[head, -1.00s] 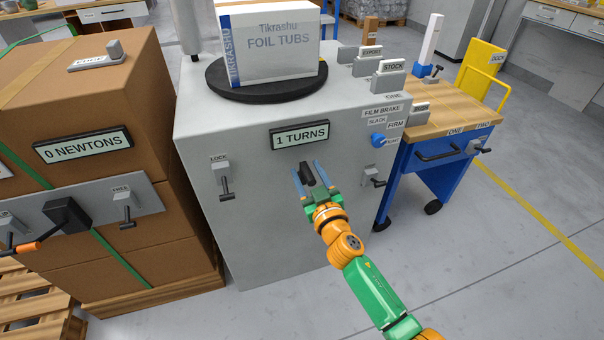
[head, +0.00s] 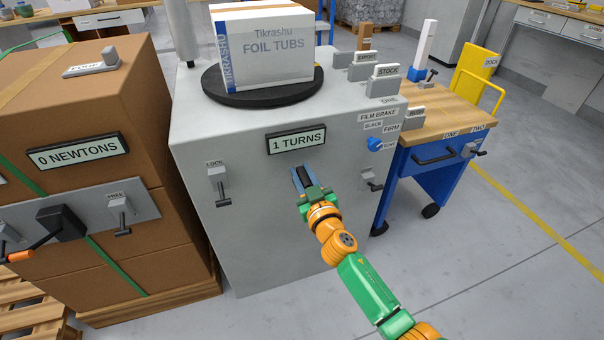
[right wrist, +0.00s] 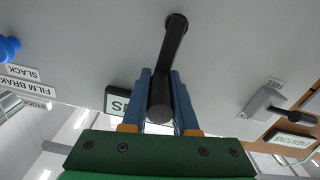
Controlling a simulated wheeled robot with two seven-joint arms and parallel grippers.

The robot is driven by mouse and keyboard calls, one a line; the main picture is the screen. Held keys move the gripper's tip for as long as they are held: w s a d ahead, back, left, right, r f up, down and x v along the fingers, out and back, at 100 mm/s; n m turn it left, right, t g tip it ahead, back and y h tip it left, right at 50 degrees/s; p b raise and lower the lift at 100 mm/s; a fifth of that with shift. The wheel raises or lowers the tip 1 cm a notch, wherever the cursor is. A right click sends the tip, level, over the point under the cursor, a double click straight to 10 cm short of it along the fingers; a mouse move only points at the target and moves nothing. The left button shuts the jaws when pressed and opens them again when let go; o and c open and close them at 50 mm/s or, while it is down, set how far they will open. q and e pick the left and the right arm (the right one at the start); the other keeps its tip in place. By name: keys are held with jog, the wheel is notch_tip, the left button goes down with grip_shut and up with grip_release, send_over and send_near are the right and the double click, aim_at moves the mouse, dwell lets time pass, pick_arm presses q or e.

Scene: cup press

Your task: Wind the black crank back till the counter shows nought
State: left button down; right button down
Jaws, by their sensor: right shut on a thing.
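The black crank (right wrist: 172,52) is on the front of the grey machine (head: 270,230). In the right wrist view its arm runs from a pivot at the top down to a grip between my fingers. My right gripper (head: 304,179) is shut on that grip, just below the counter; it also shows in the right wrist view (right wrist: 160,98). In the head view the fingers mostly hide the crank. The counter (head: 297,143) reads 1 TURNS. My left gripper is in neither view.
A LOCK lever (head: 219,185) is left of the crank. A blue film brake knob (head: 375,145) and a small lever (head: 371,179) are to its right. A foil tubs box (head: 265,50) stands on the black turntable (head: 220,88). A blue cart (head: 420,175) stands at right.

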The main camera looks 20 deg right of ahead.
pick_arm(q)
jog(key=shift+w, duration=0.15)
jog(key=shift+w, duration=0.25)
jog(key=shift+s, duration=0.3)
pick_arm(e)
jog(key=shift+f, duration=0.1)
dwell(0.4)
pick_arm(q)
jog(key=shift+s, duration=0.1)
pick_arm(e)
jog(key=shift+a, duration=0.1)
